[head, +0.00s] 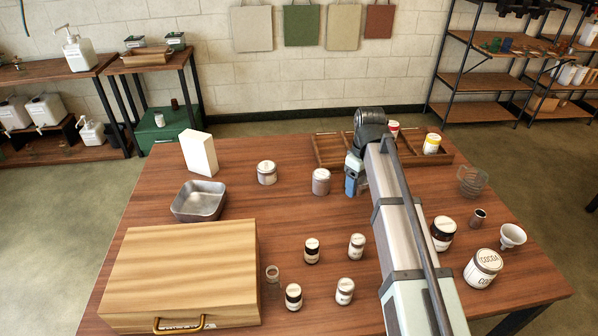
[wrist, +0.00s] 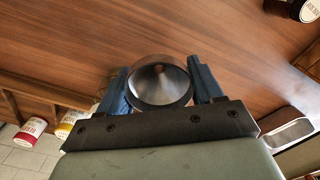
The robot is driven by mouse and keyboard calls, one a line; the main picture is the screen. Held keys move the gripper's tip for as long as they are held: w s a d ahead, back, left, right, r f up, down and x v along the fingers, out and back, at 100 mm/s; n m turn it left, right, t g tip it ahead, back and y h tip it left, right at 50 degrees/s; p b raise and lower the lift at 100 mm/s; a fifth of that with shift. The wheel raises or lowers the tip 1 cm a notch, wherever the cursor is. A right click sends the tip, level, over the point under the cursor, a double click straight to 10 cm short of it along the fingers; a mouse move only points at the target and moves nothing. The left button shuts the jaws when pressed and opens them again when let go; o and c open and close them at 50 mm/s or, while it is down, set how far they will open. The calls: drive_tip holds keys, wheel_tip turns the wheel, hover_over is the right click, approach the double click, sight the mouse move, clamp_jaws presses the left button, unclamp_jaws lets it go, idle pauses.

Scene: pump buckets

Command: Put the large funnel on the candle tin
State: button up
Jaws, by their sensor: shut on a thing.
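My gripper (wrist: 160,88) is shut on a round grey metallic thing, which looks like the large funnel (wrist: 159,80). In the wrist view it sits between the two blue fingers, and I look into its round mouth. In the head view my blue fingers (head: 351,186) are above the back middle of the table, and the funnel is hidden. Two tins stand left of my gripper: a grey one (head: 321,182) close by and a pale labelled one (head: 267,173) further left. Their labels are too small to read, so I cannot tell which is the candle tin.
A divided wooden tray (head: 332,150) with red- and yellow-labelled jars is at the back right. A metal pan (head: 199,201), white box (head: 199,153) and wooden case (head: 180,265) are left. Several small jars stand in front. A white funnel (head: 512,236) is at the right.

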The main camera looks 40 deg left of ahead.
drive_tip(key=s+a+r+n, duration=0.2)
drive_tip(key=s+a, duration=0.1)
drive_tip(key=a, duration=0.9)
drive_tip(key=s+a+r+n, duration=0.15)
drive_tip(key=s+a, duration=0.25)
drive_tip(key=a, duration=0.8)
drive_tip(key=m, duration=0.4)
hover_over(266, 165)
drive_tip(key=shift+n, duration=0.25)
drive_tip(key=shift+s+f, duration=0.1)
drive_tip(key=shift+f, duration=3.4)
drive_tip(key=shift+f, duration=0.1)
drive_tip(key=o, duration=1)
drive_tip(key=shift+o, duration=0.2)
